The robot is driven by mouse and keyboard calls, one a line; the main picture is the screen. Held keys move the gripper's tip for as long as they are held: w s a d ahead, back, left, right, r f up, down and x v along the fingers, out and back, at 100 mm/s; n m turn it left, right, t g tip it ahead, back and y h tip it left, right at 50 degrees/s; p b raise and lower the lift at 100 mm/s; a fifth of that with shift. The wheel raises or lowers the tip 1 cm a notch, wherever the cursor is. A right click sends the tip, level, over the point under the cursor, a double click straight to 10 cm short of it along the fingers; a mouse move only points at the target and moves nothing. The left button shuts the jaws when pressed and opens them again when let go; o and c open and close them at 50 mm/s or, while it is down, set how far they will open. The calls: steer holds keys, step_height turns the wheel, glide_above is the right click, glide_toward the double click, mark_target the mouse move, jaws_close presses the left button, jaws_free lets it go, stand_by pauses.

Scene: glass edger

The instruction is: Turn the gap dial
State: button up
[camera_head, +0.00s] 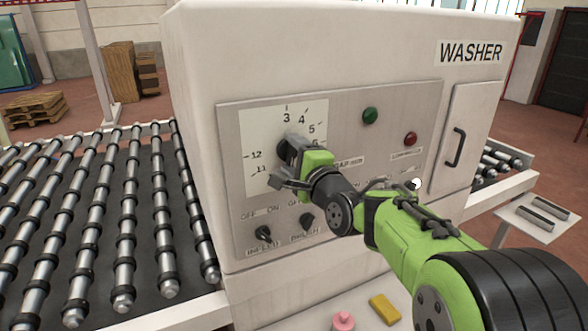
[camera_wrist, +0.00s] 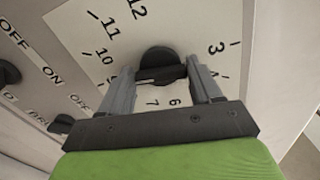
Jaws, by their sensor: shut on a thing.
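The gap dial (camera_head: 288,145) is a black knob on a white scale plate with numbers, on the front panel of the machine marked WASHER. My gripper (camera_head: 290,168) is at the dial, its arm reaching in from the lower right and covering part of the scale. In the wrist view the dial (camera_wrist: 158,58) sits between the two grey fingers of my gripper (camera_wrist: 160,78), which are shut on its raised bar. The scale numbers 3, 11 and 12 show around it. The dial's pointer mark cannot be made out.
A green button (camera_head: 370,116) and a red button (camera_head: 410,139) are right of the scale. Two black switches (camera_head: 264,233) (camera_head: 307,220) sit below it. A roller conveyor (camera_head: 95,225) runs at the left. A yellow block (camera_head: 384,309) and a pink object (camera_head: 343,321) lie below the panel.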

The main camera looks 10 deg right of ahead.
steer(key=n+b, duration=0.2)
steer(key=n, duration=0.1)
steer(key=n+b, duration=0.1)
steer(key=b, duration=0.1)
steer(key=shift+f+n, duration=0.3)
steer(key=n+b, duration=0.3)
steer(key=shift+n, duration=0.3)
steer(key=n+b, duration=0.3)
steer(key=n, duration=0.1)
steer(key=shift+f, duration=0.1)
steer(key=n+b, duration=0.3)
steer(key=n, duration=0.2)
steer(key=shift+d, duration=0.15)
steer(key=n+b, duration=0.1)
steer(key=n, duration=0.2)
steer(key=shift+n+b, duration=0.3)
steer(key=shift+b, duration=0.1)
steer(key=n+b, duration=0.1)
steer(key=n, duration=0.2)
steer(key=shift+d+n, duration=0.15)
steer(key=shift+n, duration=0.25)
steer(key=n+b, duration=0.1)
steer(key=n, duration=0.2)
steer(key=shift+w+b, duration=0.1)
steer(key=shift+b, duration=0.25)
steer(key=shift+d+n+b, duration=0.1)
steer(key=shift+n+b, duration=0.4)
steer(key=shift+n, duration=1.4)
